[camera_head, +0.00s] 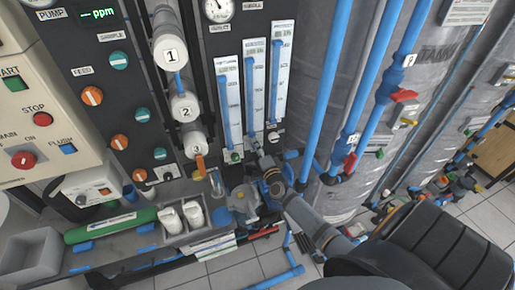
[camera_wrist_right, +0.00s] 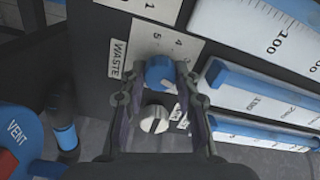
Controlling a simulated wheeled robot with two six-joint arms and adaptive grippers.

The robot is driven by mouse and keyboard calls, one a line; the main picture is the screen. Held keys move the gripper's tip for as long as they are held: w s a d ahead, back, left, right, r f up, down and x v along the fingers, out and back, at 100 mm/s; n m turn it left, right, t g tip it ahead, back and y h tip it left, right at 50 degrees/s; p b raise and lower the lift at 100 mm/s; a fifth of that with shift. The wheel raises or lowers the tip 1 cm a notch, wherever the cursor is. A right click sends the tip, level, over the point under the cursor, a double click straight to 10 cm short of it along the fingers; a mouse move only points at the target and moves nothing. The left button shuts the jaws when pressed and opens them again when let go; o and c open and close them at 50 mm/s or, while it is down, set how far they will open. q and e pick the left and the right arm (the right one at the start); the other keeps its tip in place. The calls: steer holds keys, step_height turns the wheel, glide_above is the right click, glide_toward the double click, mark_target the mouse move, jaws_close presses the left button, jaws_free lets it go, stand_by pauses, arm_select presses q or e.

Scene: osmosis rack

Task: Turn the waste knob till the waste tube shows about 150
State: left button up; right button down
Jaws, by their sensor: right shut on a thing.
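The waste knob (camera_wrist_right: 158,70) is blue and sits beside the WASTE label (camera_wrist_right: 118,58) on a dial plate with numbers, in the right wrist view. My right gripper (camera_wrist_right: 160,82) has its fingers on either side of this knob and is shut on it. In the head view the right gripper (camera_head: 262,162) is at the foot of the scaled tubes and hides the knob. Three upright tubes with blue columns stand on the panel: left (camera_head: 232,105), middle (camera_head: 254,95) and right (camera_head: 276,75). I cannot tell which is the waste tube, and their readings are too small. My left gripper is out of view.
A silver slotted knob (camera_wrist_right: 155,120) lies between my fingers, nearer the wrist. A blue VENT part (camera_wrist_right: 18,135) is at the left. Blue pipes (camera_head: 335,80) and grey tanks (camera_head: 430,70) stand right of the panel. A grey tray (camera_head: 30,258) is at the lower left.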

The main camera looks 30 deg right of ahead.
steer(key=shift+f+m, duration=0.15)
steer(key=shift+m, duration=0.25)
steer(key=c, duration=1)
jaws_free()
steer(key=v, duration=1.2)
steer(key=shift+d, duration=0.1)
